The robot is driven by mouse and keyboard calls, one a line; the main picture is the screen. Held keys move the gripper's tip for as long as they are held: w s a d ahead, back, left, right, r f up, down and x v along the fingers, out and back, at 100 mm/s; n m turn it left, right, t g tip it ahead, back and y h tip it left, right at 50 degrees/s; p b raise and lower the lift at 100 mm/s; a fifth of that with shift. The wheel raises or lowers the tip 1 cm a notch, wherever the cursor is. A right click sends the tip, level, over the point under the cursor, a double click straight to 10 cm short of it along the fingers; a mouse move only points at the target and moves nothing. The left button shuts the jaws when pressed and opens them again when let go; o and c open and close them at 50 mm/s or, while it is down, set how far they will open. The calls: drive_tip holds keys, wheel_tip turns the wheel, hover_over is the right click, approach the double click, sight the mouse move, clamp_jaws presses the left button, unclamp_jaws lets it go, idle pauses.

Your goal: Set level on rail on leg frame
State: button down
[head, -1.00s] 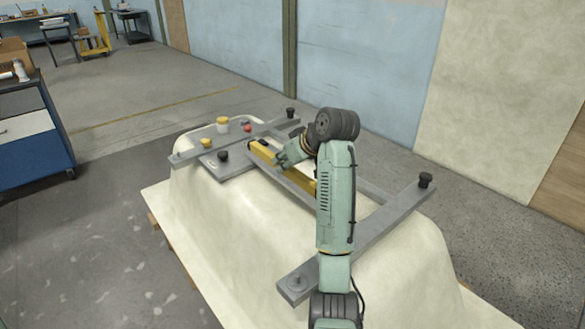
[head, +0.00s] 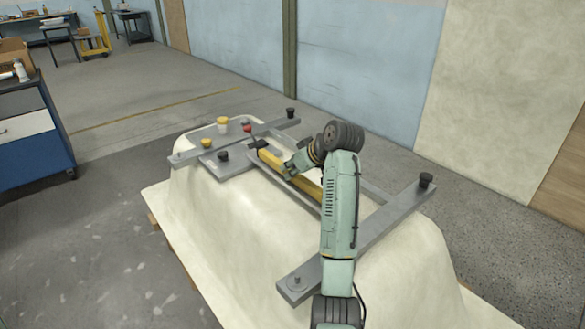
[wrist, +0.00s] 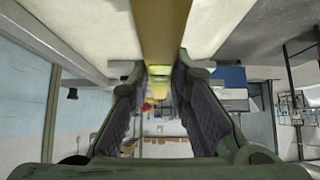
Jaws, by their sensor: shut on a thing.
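The level is a long yellow bar (head: 272,159) lying lengthwise along the frame in the head view; it also fills the upper middle of the wrist view (wrist: 160,30). My gripper (head: 292,168) is shut on the level near its middle. In the wrist view its two dark-padded fingers (wrist: 158,78) stand on either side of the bar. The grey leg frame has a near crossbar (head: 385,219), a far crossbar (head: 188,156) and lengthwise rails, one showing on the right (head: 365,187). The level is above or against the left rail (head: 290,186); I cannot tell whether it touches. My arm hides its near end.
The frame lies on an upturned cream tub shell (head: 215,220). Yellow knobs (head: 222,121), a red knob (head: 247,127) and black knobs (head: 425,180) stand up around the frame. A blue cabinet (head: 35,140) is at far left. Open floor surrounds the shell.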

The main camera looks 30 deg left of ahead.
drive_tip(key=shift+f, duration=0.3)
drive_tip(key=c, duration=1.5)
unclamp_jaws()
drive_tip(key=shift+r, duration=0.1)
drive_tip(key=shift+r, duration=0.35)
drive_tip(key=b+v, duration=0.3)
drive_tip(key=v, duration=0.8)
drive_tip(key=shift+w+r, duration=0.1)
drive_tip(key=shift+s+d+r, duration=0.25)
drive_tip(key=shift+d+r, duration=0.05)
drive_tip(key=shift+r, duration=0.1)
